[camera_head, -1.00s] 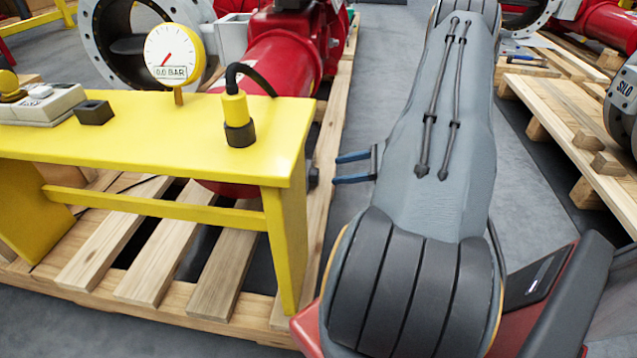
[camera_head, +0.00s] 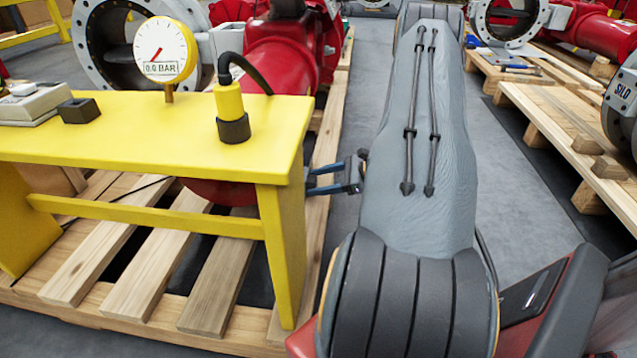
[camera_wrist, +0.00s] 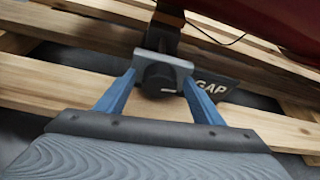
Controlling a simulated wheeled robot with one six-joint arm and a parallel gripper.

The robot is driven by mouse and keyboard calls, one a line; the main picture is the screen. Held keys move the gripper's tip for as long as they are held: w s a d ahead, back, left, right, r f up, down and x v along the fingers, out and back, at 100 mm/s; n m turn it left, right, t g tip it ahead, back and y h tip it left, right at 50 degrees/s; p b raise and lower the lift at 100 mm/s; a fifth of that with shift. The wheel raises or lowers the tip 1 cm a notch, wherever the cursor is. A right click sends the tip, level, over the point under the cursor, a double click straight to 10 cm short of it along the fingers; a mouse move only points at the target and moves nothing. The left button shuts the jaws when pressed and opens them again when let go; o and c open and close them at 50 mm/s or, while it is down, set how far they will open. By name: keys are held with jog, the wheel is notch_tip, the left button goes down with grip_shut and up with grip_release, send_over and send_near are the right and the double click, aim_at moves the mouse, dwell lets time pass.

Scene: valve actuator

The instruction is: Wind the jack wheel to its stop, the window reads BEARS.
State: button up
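In the wrist view a dark round wheel-like part (camera_wrist: 160,79) sits on a grey block (camera_wrist: 163,64); I take it to be the jack wheel. A dark plate beside it (camera_wrist: 217,88) shows the letters "GAP", partly covered by a finger. My gripper (camera_wrist: 158,77) has its blue fingers spread, one on each side of the round part. I cannot tell if they touch it. In the head view my gripper (camera_head: 311,181) points left, its tips close to the yellow bench's right leg. The wheel is hidden there.
A yellow bench (camera_head: 110,135) carries a gauge (camera_head: 164,50) reading 0.0 BAR and a cabled yellow plug (camera_head: 230,108). A red valve body (camera_head: 283,70) lies behind it on a wooden pallet (camera_head: 150,288). Another pallet (camera_head: 565,130) stands right; grey floor lies between.

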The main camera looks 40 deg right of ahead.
jog(key=c, duration=1)
jog(key=shift+w+d+m+g+y+p, duration=0.1)
jog(key=shift+m+g+y+p, duration=0.3)
jog(key=shift+m+p, duration=0.45)
jog(key=shift+w+d+f+m+g+y+p, duration=0.1)
jog(key=shift+m+g+y+p, duration=0.1)
jog(key=shift+m+g+y, duration=0.3)
jog(key=shift+w+d+m+g+y+p, duration=0.1)
jog(key=shift+m+y+p, duration=0.1)
jog(key=shift+m, duration=0.45)
jog(key=m, duration=0.1)
jog(key=m+y+b, duration=0.2)
jog(key=shift+w+d+f+m+g, duration=0.15)
jog(key=shift+f+m+g, duration=0.15)
jog(key=shift+m+g, duration=0.1)
jog(key=m+y+b, duration=0.1)
jog(key=m+b, duration=0.1)
jog(key=shift+f+m+y, duration=0.15)
jog(key=shift+m+y, duration=0.15)
jog(key=shift+d+m+y+b, duration=0.1)
jog(key=shift+m+y+b, duration=0.3)
jog(key=shift+m+b, duration=0.65)
